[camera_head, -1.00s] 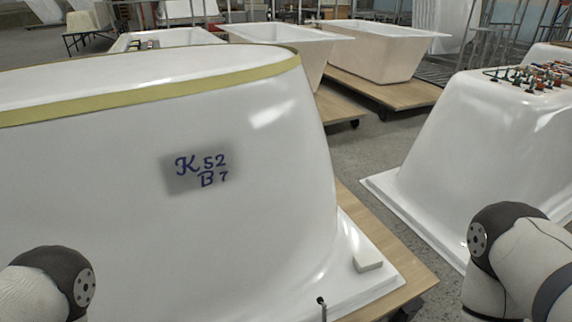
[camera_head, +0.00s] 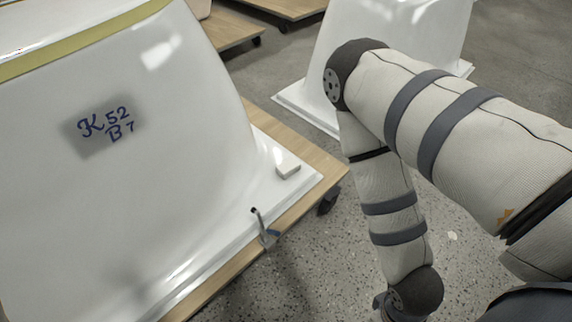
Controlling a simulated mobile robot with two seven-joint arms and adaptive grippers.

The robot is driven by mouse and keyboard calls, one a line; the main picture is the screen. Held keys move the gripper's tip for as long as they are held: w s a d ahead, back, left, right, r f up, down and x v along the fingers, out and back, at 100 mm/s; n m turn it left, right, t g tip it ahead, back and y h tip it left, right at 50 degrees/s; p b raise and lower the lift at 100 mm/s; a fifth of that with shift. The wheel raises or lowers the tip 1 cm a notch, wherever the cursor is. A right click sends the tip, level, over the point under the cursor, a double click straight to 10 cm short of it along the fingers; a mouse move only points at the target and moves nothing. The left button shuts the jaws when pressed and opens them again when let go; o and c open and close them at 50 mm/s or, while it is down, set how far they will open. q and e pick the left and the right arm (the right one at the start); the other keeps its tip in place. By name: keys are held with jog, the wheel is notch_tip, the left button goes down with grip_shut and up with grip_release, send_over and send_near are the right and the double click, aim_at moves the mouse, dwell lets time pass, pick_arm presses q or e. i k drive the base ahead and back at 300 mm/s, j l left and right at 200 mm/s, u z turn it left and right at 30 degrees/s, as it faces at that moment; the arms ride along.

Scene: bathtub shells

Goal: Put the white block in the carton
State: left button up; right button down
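A small white block (camera_head: 288,169) lies on the flat white rim at the foot of the large bathtub shell (camera_head: 150,190), near its right corner. My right arm comes in from the right and bends down towards the floor. Its gripper lies at or below the bottom edge of the picture, so its fingers do not show. The arm is to the right of the block and apart from it. My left arm and gripper are out of view. No carton can be seen.
The shell stands on a wooden board (camera_head: 325,166) with a dark caster. A thin dark-tipped hook or tool (camera_head: 262,228) stands at the board's front edge. Another white shell (camera_head: 310,85) is behind my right arm. Speckled floor between them is open.

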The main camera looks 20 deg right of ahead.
aim_at(291, 166)
jog(key=i+l, duration=0.1)
jog(key=l, duration=0.4)
jog(key=i+l, duration=0.1)
jog(key=l, duration=0.35)
jog(key=i+l, duration=0.1)
jog(key=l, duration=0.4)
jog(key=i+l+u, duration=0.1)
jog(key=l, duration=0.4)
jog(key=i+l, duration=0.1)
jog(key=l, duration=0.4)
jog(key=i+l, duration=0.1)
jog(key=l, duration=0.4)
